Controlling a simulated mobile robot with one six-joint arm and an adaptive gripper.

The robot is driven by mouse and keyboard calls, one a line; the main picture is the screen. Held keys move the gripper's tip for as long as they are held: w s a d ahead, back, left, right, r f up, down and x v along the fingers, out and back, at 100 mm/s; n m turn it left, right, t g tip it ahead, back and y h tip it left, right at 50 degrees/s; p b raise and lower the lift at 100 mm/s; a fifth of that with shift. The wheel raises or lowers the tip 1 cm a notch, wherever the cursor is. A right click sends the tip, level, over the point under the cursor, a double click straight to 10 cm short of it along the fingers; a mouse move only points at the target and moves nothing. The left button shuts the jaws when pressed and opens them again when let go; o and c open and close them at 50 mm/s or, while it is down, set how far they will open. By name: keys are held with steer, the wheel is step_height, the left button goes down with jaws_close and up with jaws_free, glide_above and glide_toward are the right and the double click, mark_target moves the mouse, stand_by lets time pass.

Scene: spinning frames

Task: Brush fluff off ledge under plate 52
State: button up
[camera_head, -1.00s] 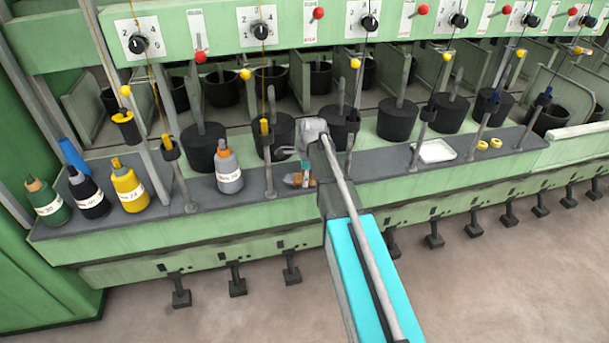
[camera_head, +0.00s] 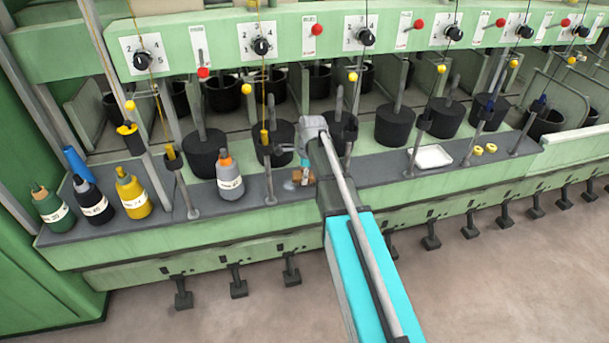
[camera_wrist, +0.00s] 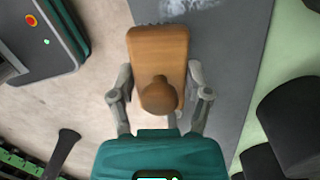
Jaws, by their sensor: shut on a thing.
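My gripper (camera_wrist: 160,80) is shut on a wooden brush (camera_wrist: 158,48), with one finger on each side of its round knob. In the head view the brush (camera_head: 302,177) is low at the dark grey ledge (camera_head: 385,170), near its front edge. I cannot tell whether its bristles touch the ledge. Pale fluff (camera_wrist: 188,5) lies on the ledge just beyond the brush's far end in the wrist view. In the head view a faint pale patch (camera_head: 290,185) shows left of the brush. The plate numbers are too small to read.
A grey bottle (camera_head: 229,178) stands on the ledge left of the brush, with a thin post between. Several more bottles stand far left. A white tray (camera_head: 430,157) and yellow rings (camera_head: 484,150) lie to the right. Black pots (camera_head: 275,145) stand behind.

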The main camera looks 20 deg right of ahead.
mark_target(303, 169)
steer(key=shift+r+p, duration=0.7)
steer(key=shift+r, duration=0.25)
steer(key=shift+r, duration=0.1)
steer(key=shift+r+p, duration=1.4)
steer(key=shift+p, duration=0.1)
steer(key=shift+r, duration=0.1)
steer(key=shift+r+p, duration=0.7)
steer(key=shift+p, duration=0.1)
steer(key=shift+r+p, duration=0.5)
steer(key=shift+s+r, duration=0.1)
steer(key=shift+s, duration=0.2)
steer(key=shift+s, duration=0.1)
